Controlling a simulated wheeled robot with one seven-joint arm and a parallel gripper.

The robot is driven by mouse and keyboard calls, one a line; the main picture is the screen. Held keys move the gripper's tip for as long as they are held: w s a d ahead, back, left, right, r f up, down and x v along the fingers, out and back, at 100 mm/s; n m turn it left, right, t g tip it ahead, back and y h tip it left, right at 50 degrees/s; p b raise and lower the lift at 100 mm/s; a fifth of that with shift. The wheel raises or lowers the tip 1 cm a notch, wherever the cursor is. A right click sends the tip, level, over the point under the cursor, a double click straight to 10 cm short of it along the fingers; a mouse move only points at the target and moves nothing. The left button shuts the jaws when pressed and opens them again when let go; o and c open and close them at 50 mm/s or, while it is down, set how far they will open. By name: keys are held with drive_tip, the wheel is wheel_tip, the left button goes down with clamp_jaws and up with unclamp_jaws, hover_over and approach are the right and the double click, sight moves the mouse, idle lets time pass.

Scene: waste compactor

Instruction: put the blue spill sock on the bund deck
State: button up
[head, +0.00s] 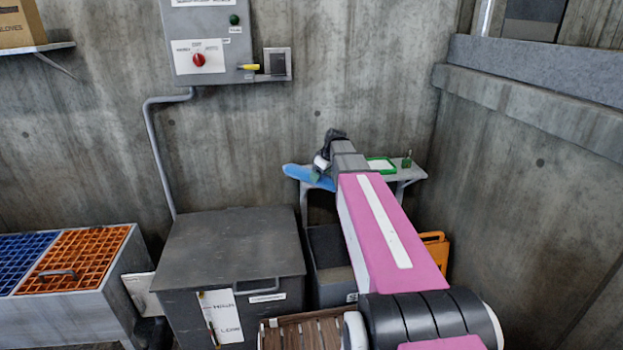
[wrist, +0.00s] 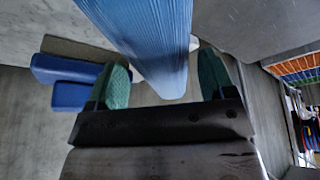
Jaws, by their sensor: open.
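The blue spill sock (head: 302,174) lies on a small grey shelf in the corner, sticking out past its left end. In the wrist view the ribbed sock (wrist: 150,35) runs down from the top edge, between the two green fingertips. My gripper (wrist: 163,78) is open, with a finger on each side of the sock and a visible gap at each. In the head view my gripper (head: 324,160) is over the sock, partly hidden by my arm. The bund deck (head: 115,275), a grey box topped with blue and orange gratings, stands at the far left.
A dark lidded bin (head: 230,245) stands between the deck and the shelf (head: 408,174). An orange crate (head: 437,248) stands right of my arm. A control box (head: 208,40) is on the wall.

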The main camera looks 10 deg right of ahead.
drive_tip(key=shift+x, duration=1.6)
drive_tip(key=shift+r, duration=0.1)
drive_tip(key=c, duration=0.9)
